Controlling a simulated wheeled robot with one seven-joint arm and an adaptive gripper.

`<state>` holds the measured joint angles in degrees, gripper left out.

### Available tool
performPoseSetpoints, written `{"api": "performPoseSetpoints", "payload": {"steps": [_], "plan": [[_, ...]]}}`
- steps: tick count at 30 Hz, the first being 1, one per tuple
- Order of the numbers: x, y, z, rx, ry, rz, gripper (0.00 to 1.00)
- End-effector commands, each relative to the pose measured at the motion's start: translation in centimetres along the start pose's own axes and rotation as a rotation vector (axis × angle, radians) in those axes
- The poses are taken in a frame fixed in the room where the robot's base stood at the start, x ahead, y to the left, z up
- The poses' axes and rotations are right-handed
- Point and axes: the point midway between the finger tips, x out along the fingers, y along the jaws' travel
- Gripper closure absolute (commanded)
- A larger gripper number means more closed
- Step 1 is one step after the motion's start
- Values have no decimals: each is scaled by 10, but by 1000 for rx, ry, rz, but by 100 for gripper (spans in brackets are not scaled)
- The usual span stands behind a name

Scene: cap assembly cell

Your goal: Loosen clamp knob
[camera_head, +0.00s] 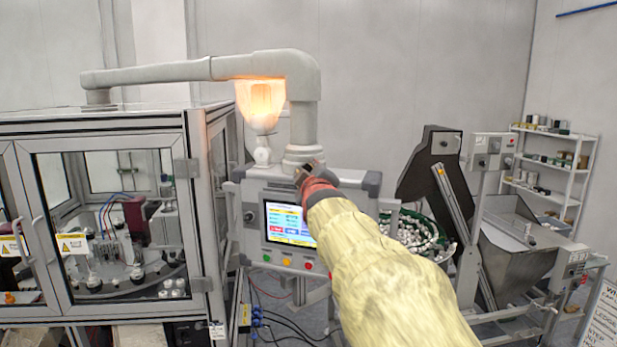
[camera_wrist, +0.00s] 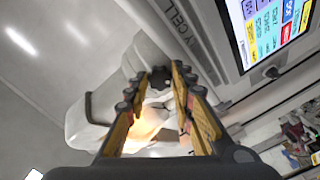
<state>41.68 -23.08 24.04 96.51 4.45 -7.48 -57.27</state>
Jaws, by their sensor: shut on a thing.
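The clamp knob (camera_wrist: 158,83) is a small dark shape between my fingertips in the wrist view, partly covered by the fingers. My gripper (camera_wrist: 160,76) is shut on it, with yellow-and-dark fingers on both sides. The knob sits by the pale pipe mount that carries the control panel. In the head view my gripper (camera_head: 312,174) is at the panel's top edge, just below the foot of the pipe (camera_head: 303,135). My arm hides part of the panel there, and I cannot make out the knob. The control panel (camera_head: 256,250) has a lit screen and several coloured buttons.
A glowing orange lamp (camera_head: 261,100) hangs close left of the pipe, near my gripper. A glazed machine enclosure (camera_head: 198,220) stands at the left. A hopper (camera_head: 512,255) and a parts shelf (camera_head: 550,165) stand at the right. Cables (camera_head: 285,325) hang below the panel.

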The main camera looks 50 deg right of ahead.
Motion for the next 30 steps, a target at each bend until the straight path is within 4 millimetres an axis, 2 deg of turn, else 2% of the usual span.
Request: {"api": "performPoseSetpoints", "payload": {"steps": [12, 27, 28, 30], "plan": [[0, 1, -1, -170, 1, 1, 100], [0, 1, -1, -189, 1, 1, 100], [0, 1, -1, -188, 1, 1, 75], [0, 1, -1, -188, 1, 1, 71]]}}
